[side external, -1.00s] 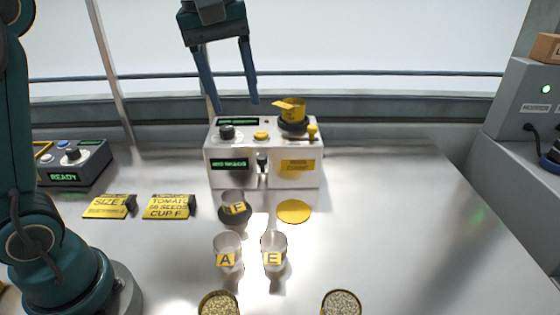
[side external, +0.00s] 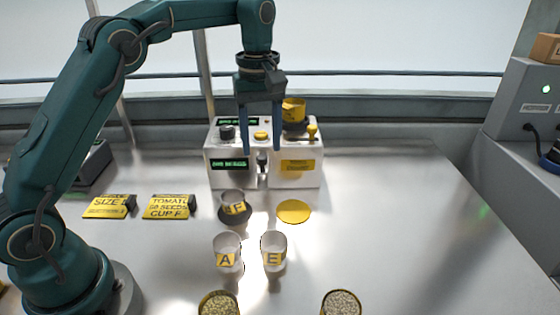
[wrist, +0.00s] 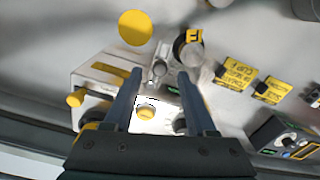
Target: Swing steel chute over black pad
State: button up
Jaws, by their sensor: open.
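The steel chute (side external: 262,161) is a small spout at the front middle of the white seeder (side external: 228,178); it also shows in the wrist view (wrist: 159,69). The black pad (side external: 233,220) is a dark round disc on the table in front of the seeder, left of the chute. Clear cup F (side external: 233,201) stands on it. A yellow round pad (side external: 294,211) lies to the right, bare. My gripper (side external: 262,152) points down just above the chute, fingers apart and empty. In the wrist view the chute shows between the fingertips (wrist: 160,72); contact cannot be told.
Cups A (side external: 227,254) and E (side external: 273,252) stand in front of the pads. The seeder's top carries a black knob, yellow button (side external: 261,136), yellow lever (side external: 312,131) and yellow hopper (side external: 294,108). Seed containers stand at the front edge. The table's right side is clear.

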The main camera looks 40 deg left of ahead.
aim_at(263, 167)
jog(key=shift+f, duration=1.05)
grip_shut()
dwell(0.8)
